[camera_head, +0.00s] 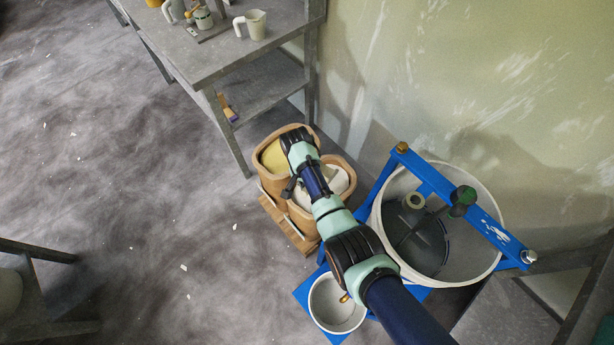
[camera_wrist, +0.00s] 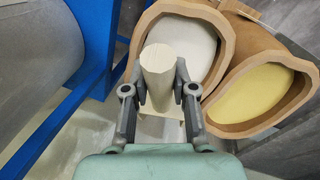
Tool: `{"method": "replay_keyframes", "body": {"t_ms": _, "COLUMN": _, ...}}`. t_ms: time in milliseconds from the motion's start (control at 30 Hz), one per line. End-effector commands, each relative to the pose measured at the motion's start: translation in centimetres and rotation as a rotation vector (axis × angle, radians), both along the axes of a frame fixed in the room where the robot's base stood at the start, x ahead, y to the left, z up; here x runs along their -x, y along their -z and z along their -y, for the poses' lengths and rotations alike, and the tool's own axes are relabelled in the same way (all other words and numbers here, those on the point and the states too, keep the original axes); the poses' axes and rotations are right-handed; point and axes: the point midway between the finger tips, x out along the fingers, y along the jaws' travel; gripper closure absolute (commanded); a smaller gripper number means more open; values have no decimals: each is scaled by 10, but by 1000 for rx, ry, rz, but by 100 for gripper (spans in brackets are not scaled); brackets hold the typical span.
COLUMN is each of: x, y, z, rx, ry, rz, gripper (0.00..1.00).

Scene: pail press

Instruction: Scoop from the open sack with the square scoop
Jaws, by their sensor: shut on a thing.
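My gripper (camera_wrist: 160,92) is shut on a pale cream, round upright handle (camera_wrist: 158,62) in the wrist view. A pale, square-edged part shows below the handle between the fingers; it looks like the body of the square scoop, mostly hidden. Two brown sacks stand open side by side. The sack with white powder (camera_wrist: 228,64) is just beyond and right of my gripper in the wrist view. The sack with yellow powder (camera_wrist: 309,88) is further right. In the head view, my arm partly covers the white-powder sack (camera_head: 344,163) and the yellow-powder sack (camera_head: 270,185).
The sacks stand on a wooden pallet (camera_head: 287,229). A blue press frame (camera_head: 425,178) with a large grey pail (camera_head: 485,185) stands to their right. A small white bucket (camera_head: 335,318) is in front. A grey bench (camera_head: 215,50) with a jug (camera_head: 252,25) is behind.

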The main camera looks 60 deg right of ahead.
Motion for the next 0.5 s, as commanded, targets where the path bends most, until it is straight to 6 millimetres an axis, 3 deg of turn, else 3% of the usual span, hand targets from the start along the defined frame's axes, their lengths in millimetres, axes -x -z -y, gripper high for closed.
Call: {"method": "replay_keyframes", "body": {"t_ms": 500, "x": 1, "y": 22, "z": 11, "rx": -108, "ry": 0, "rz": 13, "gripper": 100}}
